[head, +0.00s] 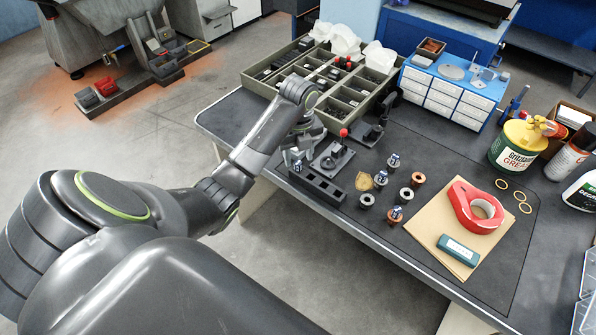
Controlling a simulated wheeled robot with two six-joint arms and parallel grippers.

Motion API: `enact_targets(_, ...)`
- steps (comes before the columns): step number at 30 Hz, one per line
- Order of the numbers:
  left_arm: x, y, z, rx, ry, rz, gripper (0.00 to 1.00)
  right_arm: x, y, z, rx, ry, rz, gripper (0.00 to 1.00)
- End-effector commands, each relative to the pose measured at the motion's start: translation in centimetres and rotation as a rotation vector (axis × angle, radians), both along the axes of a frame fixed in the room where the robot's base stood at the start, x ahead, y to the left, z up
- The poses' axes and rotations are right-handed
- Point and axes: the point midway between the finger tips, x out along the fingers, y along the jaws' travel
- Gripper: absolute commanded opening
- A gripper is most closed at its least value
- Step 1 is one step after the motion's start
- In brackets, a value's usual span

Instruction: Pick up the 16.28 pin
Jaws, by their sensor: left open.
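Several small pins with blue-and-white tops stand on the dark bench mat: one at the back (393,161), one nearer the middle (380,178) and one on a copper-coloured ring base (395,214). Their markings are too small to read, so I cannot tell which is the 16.28 pin. My left gripper (297,156) points down over the left end of a black block with square holes (322,189). It is open. A small bluish-white top (297,166) shows just under it, partly hidden; I cannot tell whether the fingers surround it.
A black fixture with a red knob (335,157) stands right behind the block. Loose rings (367,200), red tape (475,207) on brown paper, and a grease can (516,146) lie to the right. A divided tray (262,88) and blue drawer unit (446,92) stand behind.

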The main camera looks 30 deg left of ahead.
Motion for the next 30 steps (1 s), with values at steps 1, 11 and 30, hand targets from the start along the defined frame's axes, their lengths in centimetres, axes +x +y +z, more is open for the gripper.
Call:
enact_targets(1, 0.0, 0.0, -1.3, -0.001, 0.001, 0.0, 0.45, 0.0, 0.0, -1.1, 0.0, 0.0, 0.0, 0.36)
enact_targets(11, 0.0, 0.0, -3.2, 0.0, 0.0, -0.001, 0.45, 0.0, 0.0, -0.6, 0.0, 0.001, 0.0, 0.36)
enact_targets(30, 0.0, 0.0, -3.1, 0.0, 0.0, 0.0, 0.0, 0.0, 0.0, -0.6, 0.0, 0.0, 0.0, 0.36)
